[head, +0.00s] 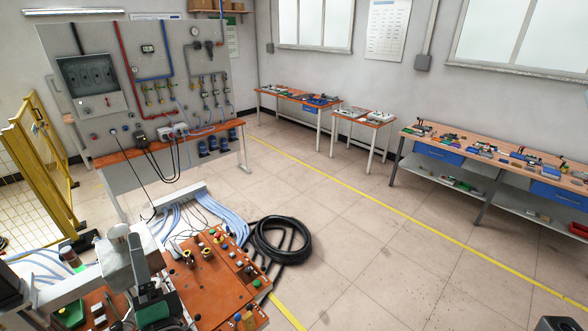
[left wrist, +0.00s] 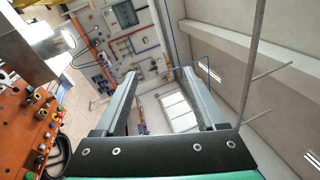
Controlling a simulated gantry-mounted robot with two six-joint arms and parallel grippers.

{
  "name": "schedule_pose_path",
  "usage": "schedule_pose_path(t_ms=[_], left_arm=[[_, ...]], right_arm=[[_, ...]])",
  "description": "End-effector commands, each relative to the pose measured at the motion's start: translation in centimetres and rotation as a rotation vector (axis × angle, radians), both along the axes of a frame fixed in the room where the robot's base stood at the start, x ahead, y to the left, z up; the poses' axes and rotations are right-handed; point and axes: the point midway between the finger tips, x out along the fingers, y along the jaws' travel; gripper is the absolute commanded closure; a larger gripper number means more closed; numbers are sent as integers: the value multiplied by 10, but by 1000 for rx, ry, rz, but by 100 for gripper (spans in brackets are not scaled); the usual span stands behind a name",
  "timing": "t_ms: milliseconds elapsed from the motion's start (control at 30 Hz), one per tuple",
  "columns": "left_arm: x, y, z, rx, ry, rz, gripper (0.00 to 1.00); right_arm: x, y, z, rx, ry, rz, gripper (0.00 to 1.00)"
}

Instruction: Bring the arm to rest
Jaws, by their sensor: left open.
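My left gripper (head: 137,245) is at the lower left of the head view, over the orange-topped bench, with its fingers turned upward. In the left wrist view the two grey fingers of my left gripper (left wrist: 160,74) stand well apart with nothing between them. Its black and green body fills the bottom of that view. A silver metal part with a round cylinder (head: 117,240) is close beside the fingers in the head view; whether they touch is unclear. My right gripper cannot be made out.
The orange bench panel (head: 205,285) carries several knobs and buttons. A coiled black cable (head: 282,240) lies beside it. A grey wall panel (head: 95,70) with pipes stands behind, and a yellow fence (head: 38,140) at left. Side tables (head: 490,150) line the wall. The middle floor is clear.

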Motion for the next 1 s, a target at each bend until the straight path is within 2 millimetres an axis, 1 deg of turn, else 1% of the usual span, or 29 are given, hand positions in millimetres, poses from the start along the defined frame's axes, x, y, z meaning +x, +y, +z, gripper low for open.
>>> schedule_pose_path(t_ms=[33, 67, 100, 133, 167, 200, 267, 300, 367, 400, 467, 500, 567, 667, 1000], left_arm=[[-1, 5, 50, -135, -172, -75, 28], [-2, 5, 76, -220, -272, -138, 28], [-7, 3, 112, -330, -406, -233, 28], [-12, 0, 138, -411, -503, -313, 28], [-19, -4, 163, -488, -595, -403, 28], [-30, -12, 196, -590, -711, -532, 28], [-52, -29, 239, -740, -858, -751, 28], [-68, -44, 262, -842, -930, -907, 28], [-91, -70, 285, -1006, -988, -1144, 28], [-101, -85, 289, -1122, -988, -1276, 28], [-110, -103, 292, -1283, -967, -1423, 28], [-110, -109, 292, -1364, -953, -1470, 28], [-109, -111, 292, -1432, -956, -1493, 28], [-108, -110, 291, -1470, -962, -1502, 28], [-107, -110, 291, -1468, -961, -1497, 28]], right_arm=[[0, 0, 1, 0, 0, 0, 50], [0, 0, 1, 0, 0, 0, 50], [0, 0, 1, 0, 0, 0, 50], [0, 0, 1, 0, 0, 0, 50], [0, 0, 1, 0, 0, 0, 50], [0, 0, 2, 0, 0, 0, 50], [0, 0, 2, 0, 0, 0, 50], [0, 0, 2, 0, 0, 0, 50], [0, 0, 2, 0, 0, 0, 50], [0, 0, 1, 0, 0, 0, 50], [0, 0, 2, 0, 0, 0, 50], [0, 0, 2, 0, 0, 0, 50], [0, 0, 2, 0, 0, 0, 50], [0, 0, 2, 0, 0, 0, 50], [0, 0, 2, 0, 0, 0, 50]])
